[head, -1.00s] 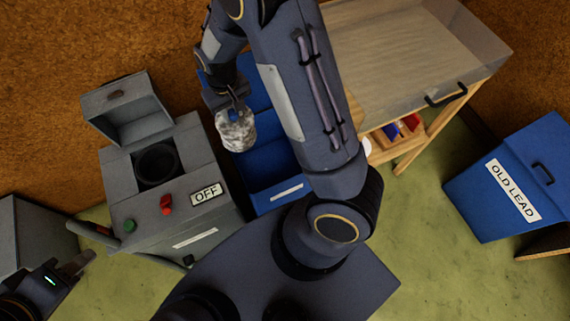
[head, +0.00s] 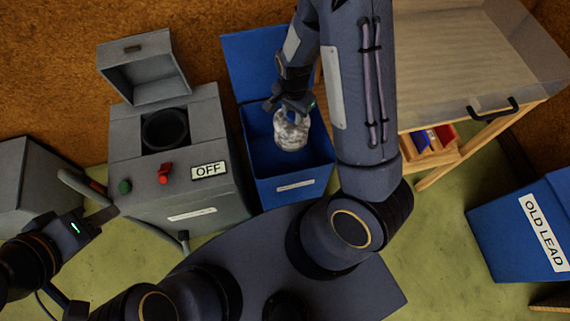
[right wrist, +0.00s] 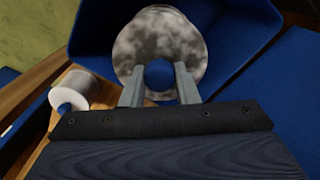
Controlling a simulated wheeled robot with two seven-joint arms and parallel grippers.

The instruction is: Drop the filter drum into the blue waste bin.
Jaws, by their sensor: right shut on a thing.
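The filter drum (head: 291,132), a mottled grey-white cylinder, hangs from my right gripper (head: 291,108). In the head view it appears over the open top of the blue waste bin (head: 290,187), whose lid (head: 262,62) stands open behind. How far down it reaches into the bin is hard to tell. In the right wrist view, my right gripper (right wrist: 160,84) is shut on the blue knob at the end of the filter drum (right wrist: 160,32), with blue bin walls around it. My left gripper (head: 108,216) is by the grey machine's front left; its jaw opening is unclear.
The grey machine (head: 205,205), marked OFF, stands left of the bin with its lid (head: 142,68) up and round opening empty. A wooden bench (head: 450,70) is to the right. A blue OLD LEAD bin (head: 500,235) stands lower right. A white roll (right wrist: 82,91) shows in the right wrist view.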

